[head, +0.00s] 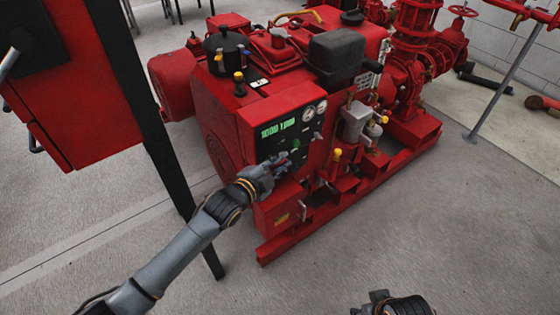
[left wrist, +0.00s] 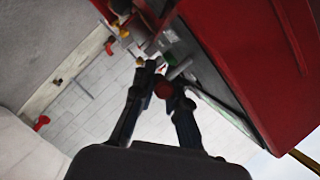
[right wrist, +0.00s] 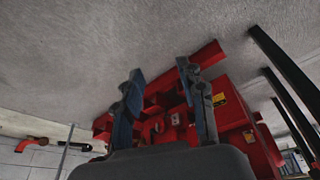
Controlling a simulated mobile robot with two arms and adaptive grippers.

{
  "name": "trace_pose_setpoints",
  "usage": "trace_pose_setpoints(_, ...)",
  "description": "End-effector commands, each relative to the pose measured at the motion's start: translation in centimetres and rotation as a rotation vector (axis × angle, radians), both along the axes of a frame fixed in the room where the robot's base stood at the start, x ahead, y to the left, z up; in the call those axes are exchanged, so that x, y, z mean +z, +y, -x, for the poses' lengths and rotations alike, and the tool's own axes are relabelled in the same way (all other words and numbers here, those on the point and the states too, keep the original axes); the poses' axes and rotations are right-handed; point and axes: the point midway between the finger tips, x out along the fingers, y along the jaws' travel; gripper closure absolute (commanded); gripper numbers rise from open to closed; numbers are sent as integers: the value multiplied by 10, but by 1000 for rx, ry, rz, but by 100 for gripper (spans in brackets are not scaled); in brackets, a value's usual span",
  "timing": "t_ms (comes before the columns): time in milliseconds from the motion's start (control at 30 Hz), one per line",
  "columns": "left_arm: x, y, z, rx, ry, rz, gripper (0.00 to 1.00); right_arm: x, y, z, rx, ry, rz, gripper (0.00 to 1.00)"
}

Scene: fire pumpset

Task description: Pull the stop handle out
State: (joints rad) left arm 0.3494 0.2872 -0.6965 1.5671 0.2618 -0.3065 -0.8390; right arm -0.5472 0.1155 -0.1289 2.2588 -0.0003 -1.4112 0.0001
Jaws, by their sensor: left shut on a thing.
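The stop handle (left wrist: 164,89) shows in the left wrist view as a small dark red knob between my left fingers. My left gripper (left wrist: 161,74) is shut on it. In the head view the left gripper (head: 276,166) is at the lower part of the pump's black control panel (head: 283,130), and it hides the handle there. My right gripper (right wrist: 164,78) is open and empty in the right wrist view, with the red pumpset beyond it. It also shows in the head view (head: 385,297) at the bottom edge, apart from the pumpset.
The red pumpset (head: 225,105) stands on a red base frame (head: 345,203). A red cabinet (head: 75,95) on black legs stands at the left, close to my left arm. Gauges (head: 314,110) and a lit display are on the panel. Grey floor at the front is clear.

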Motion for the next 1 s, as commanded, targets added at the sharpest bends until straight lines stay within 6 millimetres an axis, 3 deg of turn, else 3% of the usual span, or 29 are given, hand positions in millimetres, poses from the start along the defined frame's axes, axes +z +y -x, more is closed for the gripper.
trace_pose_setpoints(100,1,-4,6,0,6,4,100,-24,1,-1,3,23,1,60)
trace_pose_setpoints(333,0,-11,15,0,7,3,100,-58,2,0,6,40,1,60)
trace_pose_setpoints(733,-1,-12,17,0,5,3,100,-67,2,0,6,41,2,60)
trace_pose_setpoints(767,-1,-12,17,0,5,3,85,-67,2,0,6,41,2,60)
trace_pose_setpoints(867,-1,-12,17,-1,5,2,64,-67,2,0,6,40,1,60)
trace_pose_setpoints(1000,-1,-12,17,-1,4,1,62,-67,2,-1,6,40,1,60)
